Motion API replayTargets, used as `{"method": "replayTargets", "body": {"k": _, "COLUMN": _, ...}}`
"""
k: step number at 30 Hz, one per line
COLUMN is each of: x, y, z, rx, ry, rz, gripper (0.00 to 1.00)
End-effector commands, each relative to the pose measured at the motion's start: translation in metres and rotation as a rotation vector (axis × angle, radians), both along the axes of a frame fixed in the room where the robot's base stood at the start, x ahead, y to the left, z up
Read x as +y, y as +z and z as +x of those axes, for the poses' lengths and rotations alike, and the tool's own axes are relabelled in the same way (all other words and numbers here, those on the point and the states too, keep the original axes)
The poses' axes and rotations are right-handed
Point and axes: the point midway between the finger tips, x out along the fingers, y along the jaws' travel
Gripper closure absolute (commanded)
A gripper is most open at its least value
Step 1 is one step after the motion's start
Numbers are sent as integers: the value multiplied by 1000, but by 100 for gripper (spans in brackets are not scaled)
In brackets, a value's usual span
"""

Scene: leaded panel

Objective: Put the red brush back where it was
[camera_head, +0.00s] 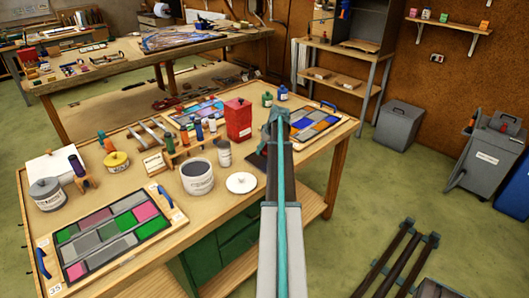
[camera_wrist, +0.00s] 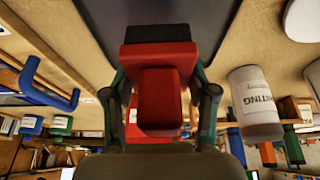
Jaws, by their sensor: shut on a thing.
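The red brush (camera_wrist: 160,95) is in the wrist view, with a red handle and a dark block (camera_wrist: 158,33) at its far end. My gripper (camera_wrist: 160,92) is shut on it, one finger on each side. The brush is over a dark flat surface (camera_wrist: 160,12) on the workbench; I cannot tell whether it touches.
A red canister (camera_head: 238,121), a small grey pot (camera_head: 224,153), a white lid (camera_head: 241,183) and a grey tub (camera_head: 197,177) stand left of my arm. A blue-handled colour panel (camera_head: 312,124) lies to the right. Green (camera_head: 267,99) and blue (camera_head: 283,93) bottles stand behind.

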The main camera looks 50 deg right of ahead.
Motion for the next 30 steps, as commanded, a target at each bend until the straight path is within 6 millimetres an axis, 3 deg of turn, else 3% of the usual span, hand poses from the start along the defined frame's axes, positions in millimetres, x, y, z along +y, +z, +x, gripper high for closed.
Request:
{"method": "replayTargets", "body": {"k": 7, "x": 1, "y": -24, "z": -1, "rx": 1, "ry": 0, "rz": 2, "gripper": 71}}
{"method": "replayTargets", "body": {"k": 19, "x": 1, "y": -30, "z": -1, "rx": 0, "ry": 0, "rz": 1, "gripper": 71}}
{"method": "replayTargets", "body": {"k": 20, "x": 1, "y": -31, "z": -1, "rx": 1, "ry": 0, "rz": 1, "gripper": 41}}
{"method": "replayTargets", "body": {"k": 24, "x": 1, "y": -30, "z": -1, "rx": 1, "ry": 0, "rz": 1, "gripper": 18}}
{"method": "replayTargets", "body": {"k": 30, "x": 1, "y": -29, "z": -1, "rx": 1, "ry": 0, "rz": 1, "gripper": 18}}
